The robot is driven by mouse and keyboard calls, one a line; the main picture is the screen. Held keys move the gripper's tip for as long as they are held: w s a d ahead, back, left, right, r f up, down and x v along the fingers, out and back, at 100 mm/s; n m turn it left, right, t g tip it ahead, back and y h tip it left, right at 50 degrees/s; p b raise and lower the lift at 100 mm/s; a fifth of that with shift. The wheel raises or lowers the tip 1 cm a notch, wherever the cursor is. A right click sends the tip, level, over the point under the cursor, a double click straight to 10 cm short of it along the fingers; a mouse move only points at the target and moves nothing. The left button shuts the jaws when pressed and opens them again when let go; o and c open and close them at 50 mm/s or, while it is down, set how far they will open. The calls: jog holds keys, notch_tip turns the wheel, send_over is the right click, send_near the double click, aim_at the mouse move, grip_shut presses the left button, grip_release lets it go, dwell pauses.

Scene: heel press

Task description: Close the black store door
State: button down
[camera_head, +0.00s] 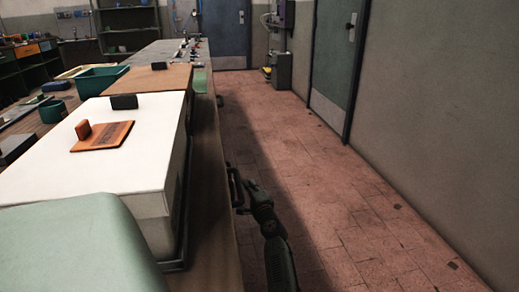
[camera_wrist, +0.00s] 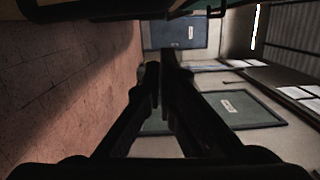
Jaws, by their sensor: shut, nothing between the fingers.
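No door that is clearly black shows. The side of the long bench (camera_head: 215,225) is seen at a steep angle, with a dark loop handle (camera_head: 235,187) on it. I cannot tell whether this handle belongs to the store door, or how far any bench door stands open. My gripper (camera_head: 250,187) is just right of this handle, over the aisle; I cannot tell whether they touch. In the wrist view my gripper (camera_wrist: 158,68) shows with its fingers close together and empty. The dark bench edge (camera_wrist: 90,12) runs along the top of that view.
A second handle (camera_head: 220,101) is farther along. The red tiled aisle (camera_head: 330,220) is clear. A blue-grey door (camera_head: 226,35) and a green-grey door (camera_head: 335,55) look shut.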

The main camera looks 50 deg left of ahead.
jog(key=p+v, duration=0.2)
jog(key=v, duration=0.8)
jog(key=shift+w+d, duration=0.2)
